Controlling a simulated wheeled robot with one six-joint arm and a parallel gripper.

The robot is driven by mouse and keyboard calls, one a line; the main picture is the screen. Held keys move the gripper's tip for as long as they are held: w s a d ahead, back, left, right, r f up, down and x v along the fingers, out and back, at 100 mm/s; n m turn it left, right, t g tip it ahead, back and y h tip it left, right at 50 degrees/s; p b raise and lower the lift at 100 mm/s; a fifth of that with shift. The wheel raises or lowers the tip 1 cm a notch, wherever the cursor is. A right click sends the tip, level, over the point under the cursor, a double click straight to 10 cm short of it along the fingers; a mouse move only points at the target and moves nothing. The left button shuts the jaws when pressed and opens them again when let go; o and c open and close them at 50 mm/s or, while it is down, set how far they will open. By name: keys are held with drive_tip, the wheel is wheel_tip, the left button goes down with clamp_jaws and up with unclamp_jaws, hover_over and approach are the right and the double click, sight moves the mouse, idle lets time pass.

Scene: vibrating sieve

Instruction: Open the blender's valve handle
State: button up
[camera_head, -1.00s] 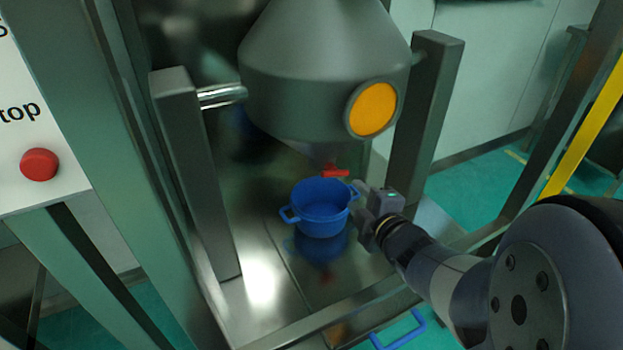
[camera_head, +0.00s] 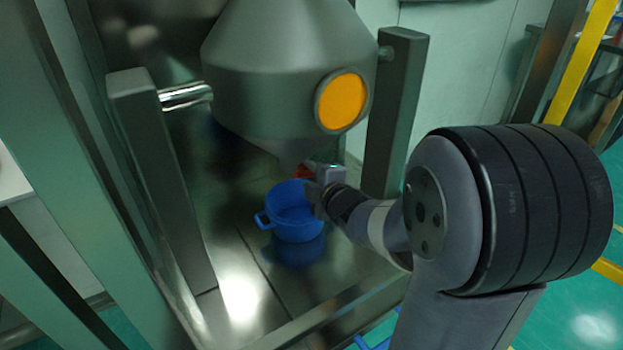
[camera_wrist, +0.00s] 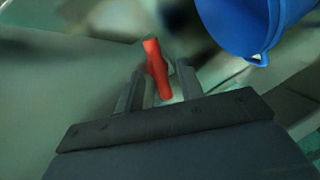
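The blender (camera_head: 285,75) is a grey metal cone with an orange round cover, held between two posts. Its red valve handle (camera_head: 303,171) is under the cone's bottom outlet, partly hidden by my gripper (camera_head: 318,180) in the head view. In the wrist view the red handle (camera_wrist: 157,68) stands between the two fingers of my gripper (camera_wrist: 160,85), which are apart on either side of it. I cannot tell whether either finger touches the handle.
A blue pot (camera_head: 293,212) with side handles sits on the metal platform (camera_head: 240,290) just below the outlet and close to my gripper. The pot's rim also shows at the upper right of the wrist view (camera_wrist: 245,25). Posts (camera_head: 160,175) flank the blender.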

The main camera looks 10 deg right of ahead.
drive_tip(key=shift+c, duration=0.3)
drive_tip(key=shift+f, duration=0.1)
clamp_jaws()
drive_tip(key=shift+s+p, duration=0.1)
drive_tip(key=shift+p, duration=0.25)
drive_tip(key=m+p, duration=0.2)
drive_tip(key=p, duration=0.1)
drive_tip(key=shift+d+g+y, duration=0.1)
drive_tip(key=shift+g+y, duration=0.2)
drive_tip(key=m+y+p, duration=0.1)
drive_tip(key=m+p, duration=0.2)
drive_tip(key=p, duration=0.1)
drive_tip(key=shift+d+m+y, duration=0.1)
drive_tip(key=shift+m+y, duration=0.2)
drive_tip(key=shift+m, duration=0.1)
drive_tip(key=m+y+p, duration=0.1)
drive_tip(key=m+p, duration=0.1)
drive_tip(key=shift+d+m+g+p, duration=0.1)
drive_tip(key=shift+m+g+p, duration=0.2)
drive_tip(key=shift+m+p, duration=0.1)
drive_tip(key=shift+m+y+p, duration=0.75)
drive_tip(key=shift+m+y, duration=0.05)
drive_tip(key=shift+m, duration=0.7)
